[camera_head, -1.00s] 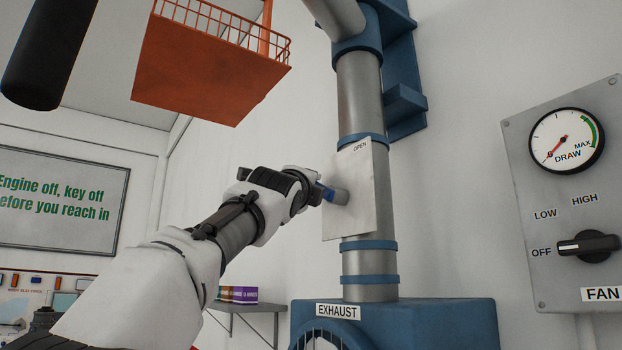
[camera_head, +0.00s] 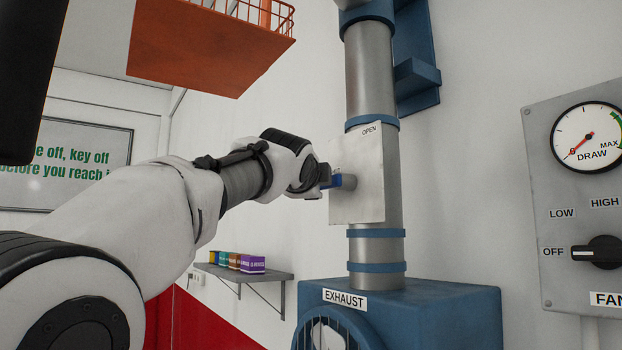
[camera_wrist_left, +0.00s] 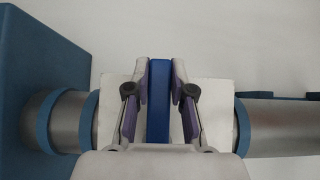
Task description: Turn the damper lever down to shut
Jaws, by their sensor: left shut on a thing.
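The damper lever is a blue bar (camera_head: 338,181) on a short grey hub, in front of a pale plate (camera_head: 365,205) on the exhaust pipe (camera_head: 372,85). The plate reads OPEN at its upper right; other marks on it cannot be seen. My left gripper (camera_head: 324,178) comes in from the left and is shut on the lever. In the left wrist view the blue lever (camera_wrist_left: 158,110) stands between the two fingers (camera_wrist_left: 160,65), crosswise to the pipe (camera_wrist_left: 280,125). My arm and hand hide part of the lever in the head view. My right gripper is not in view.
The blue exhaust housing (camera_head: 440,310) stands below the pipe. A grey fan panel (camera_head: 560,200) with a dial and knob is at the right. A small shelf (camera_head: 265,275) with several coloured boxes is below my arm. An orange basket (camera_head: 205,50) hangs above.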

